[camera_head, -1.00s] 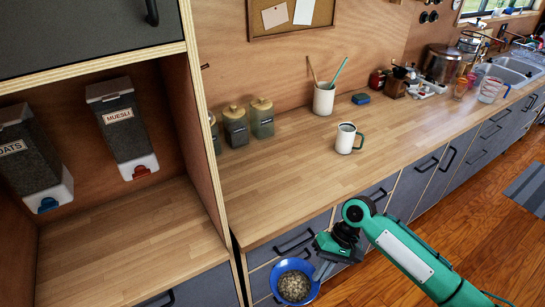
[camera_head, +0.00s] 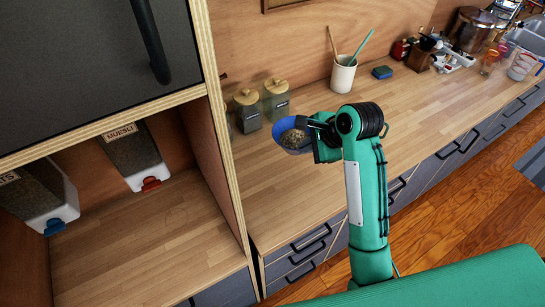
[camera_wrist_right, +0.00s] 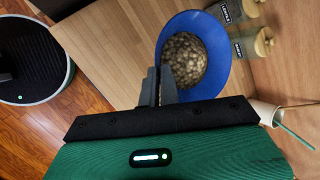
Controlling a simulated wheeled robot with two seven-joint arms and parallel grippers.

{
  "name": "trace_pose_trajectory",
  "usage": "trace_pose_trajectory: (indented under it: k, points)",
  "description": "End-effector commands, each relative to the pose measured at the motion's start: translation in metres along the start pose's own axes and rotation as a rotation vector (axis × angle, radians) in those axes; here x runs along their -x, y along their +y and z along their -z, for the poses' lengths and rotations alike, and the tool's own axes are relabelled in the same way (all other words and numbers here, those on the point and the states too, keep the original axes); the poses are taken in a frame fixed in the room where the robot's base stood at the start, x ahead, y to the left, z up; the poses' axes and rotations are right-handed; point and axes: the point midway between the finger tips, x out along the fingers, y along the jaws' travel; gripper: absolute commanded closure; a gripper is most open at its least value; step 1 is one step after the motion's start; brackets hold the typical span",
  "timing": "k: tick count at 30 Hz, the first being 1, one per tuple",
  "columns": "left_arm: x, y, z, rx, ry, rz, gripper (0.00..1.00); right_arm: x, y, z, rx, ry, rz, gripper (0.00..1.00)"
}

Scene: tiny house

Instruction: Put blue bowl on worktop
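The blue bowl (camera_head: 283,127), filled with small brown pieces, is over the back left part of the wooden worktop (camera_head: 280,195), near the glass jars. My right gripper (camera_head: 314,134) is shut on the bowl's rim. In the wrist view the gripper's fingers (camera_wrist_right: 160,86) pinch the near side of the blue bowl (camera_wrist_right: 220,58), and its contents are still inside. The bowl looks slightly tilted in the head view. I cannot tell for sure whether its underside touches the worktop. My left gripper is not in view.
Two glass jars (camera_head: 247,112) stand just behind the bowl. A tall cabinet side panel (camera_head: 222,140) bounds the worktop on the left. The worktop's front left is clear.

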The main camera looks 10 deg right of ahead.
Motion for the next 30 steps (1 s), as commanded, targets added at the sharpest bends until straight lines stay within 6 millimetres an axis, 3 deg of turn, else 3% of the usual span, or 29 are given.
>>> trace_pose_trajectory:
  k: [7,18,30]
  points:
    - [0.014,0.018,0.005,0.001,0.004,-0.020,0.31,-0.043,0.026,0.018,-0.007,0.005,-0.008,1.00]
    - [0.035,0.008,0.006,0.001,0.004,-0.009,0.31,-0.117,0.066,0.047,-0.004,0.004,-0.004,1.00]
    - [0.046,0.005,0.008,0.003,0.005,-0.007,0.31,-0.155,0.086,0.063,-0.003,0.003,-0.002,1.00]
